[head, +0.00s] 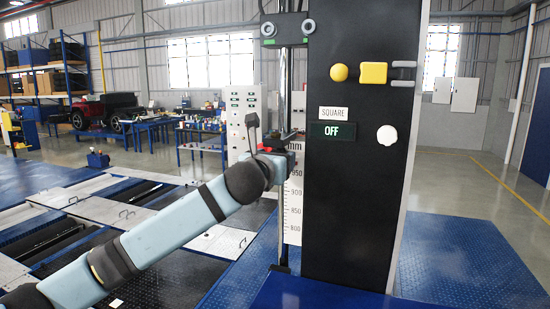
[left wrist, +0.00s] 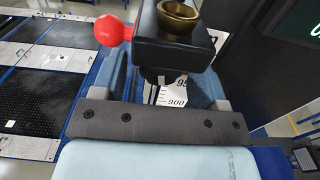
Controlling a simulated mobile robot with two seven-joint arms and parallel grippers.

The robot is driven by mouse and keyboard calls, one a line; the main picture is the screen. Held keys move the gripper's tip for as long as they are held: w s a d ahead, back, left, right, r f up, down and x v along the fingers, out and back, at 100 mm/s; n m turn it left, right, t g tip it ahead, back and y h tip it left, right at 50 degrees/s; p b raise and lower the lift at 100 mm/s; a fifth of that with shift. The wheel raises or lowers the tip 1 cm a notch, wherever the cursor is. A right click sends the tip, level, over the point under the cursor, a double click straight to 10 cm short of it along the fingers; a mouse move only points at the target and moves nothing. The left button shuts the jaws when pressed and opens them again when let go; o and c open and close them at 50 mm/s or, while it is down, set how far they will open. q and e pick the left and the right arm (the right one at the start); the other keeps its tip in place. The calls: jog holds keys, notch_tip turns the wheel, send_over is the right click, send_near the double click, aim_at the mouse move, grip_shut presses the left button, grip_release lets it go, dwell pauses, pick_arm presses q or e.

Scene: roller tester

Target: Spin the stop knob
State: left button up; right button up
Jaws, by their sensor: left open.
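A round red knob (left wrist: 110,30) sticks out from the left side of a black block (left wrist: 172,45) in the left wrist view. Brass-coloured rings (left wrist: 178,16) sit on top of the block. No label shows which knob is the stop knob. My left gripper (left wrist: 168,72) is open, with its blue-grey fingers apart on either side of the block; I cannot tell whether they touch it. In the head view, my left arm reaches to the scale beside the black column, and its gripper (head: 281,146) is small and partly hidden there. My right gripper is not in view.
The black column (head: 350,210) carries a yellow knob (head: 339,72), a yellow block (head: 373,73), a white knob (head: 387,135) and a display (head: 339,131) reading OFF. A white numbered scale (head: 292,210) stands left of it. Blue floor plates (head: 455,262) lie clear to the right.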

pick_arm(q)
jog(key=c, duration=0.9)
jog(key=shift+n, duration=0.8)
jog(key=o, duration=0.8)
jog(key=shift+o, duration=0.5)
jog(key=shift+s, duration=0.1)
